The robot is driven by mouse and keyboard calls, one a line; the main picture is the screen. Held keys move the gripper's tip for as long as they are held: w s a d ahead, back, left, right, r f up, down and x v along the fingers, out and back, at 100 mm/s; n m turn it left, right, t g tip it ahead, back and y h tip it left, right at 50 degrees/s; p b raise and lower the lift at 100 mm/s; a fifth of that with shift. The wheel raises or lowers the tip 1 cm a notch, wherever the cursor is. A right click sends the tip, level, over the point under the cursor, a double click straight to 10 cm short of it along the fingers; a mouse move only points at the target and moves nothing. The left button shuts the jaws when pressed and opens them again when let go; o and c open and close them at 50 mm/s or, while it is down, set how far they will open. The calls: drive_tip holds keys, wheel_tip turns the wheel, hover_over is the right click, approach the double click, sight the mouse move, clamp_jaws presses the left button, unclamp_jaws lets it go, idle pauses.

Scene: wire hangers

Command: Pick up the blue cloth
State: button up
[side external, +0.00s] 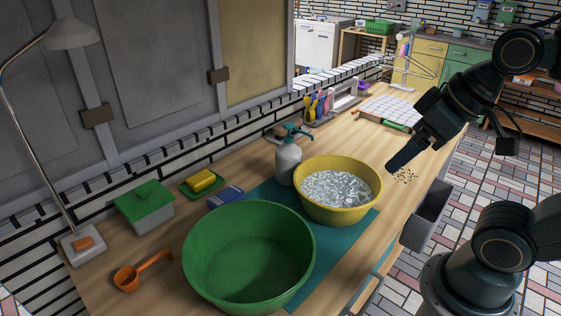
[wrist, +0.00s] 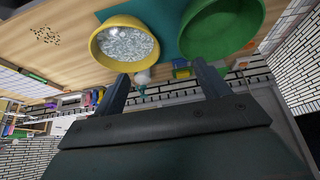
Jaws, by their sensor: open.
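A small folded blue cloth (side external: 226,196) lies flat on the wooden counter in the side view. It is behind the large green basin (side external: 205,236), between the yellow sponge on its green dish and the pump bottle. My gripper (side external: 398,164) is above the counter's right part, right of the yellow basin (side external: 343,213) and well away from the cloth. In the wrist view my gripper (wrist: 163,86) has its two fingers spread wide with nothing between them.
The yellow basin holds foamy water, and both basins stand partly on a teal mat (side external: 340,240). A pump bottle (side external: 287,162), yellow sponge (side external: 201,180), green-lidded box (side external: 146,207) and orange ladle (side external: 128,278) stand around. Dark crumbs (side external: 405,176) lie near my gripper.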

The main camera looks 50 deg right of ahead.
drive_tip(key=w+a+r+m+g+y, duration=0.15)
drive_tip(key=w+m, duration=0.25)
drive_tip(key=w, duration=0.9)
drive_tip(key=w+a+r+m+g+y, duration=0.15)
drive_tip(key=w+m, duration=0.35)
drive_tip(key=w, duration=0.8)
drive_tip(key=w+f+m+g, duration=0.2)
drive_tip(key=w+f+m, duration=0.7)
drive_tip(key=w+f, duration=0.9)
wheel_tip(320, 180, down, 3)
drive_tip(key=shift+r+g, duration=0.2)
drive_tip(key=shift+g, duration=0.1)
drive_tip(key=shift+f, duration=0.1)
hover_over(227, 194)
drive_tip(key=d, duration=0.1)
drive_tip(key=shift+d+f, duration=0.2)
drive_tip(key=shift+f, duration=3.85)
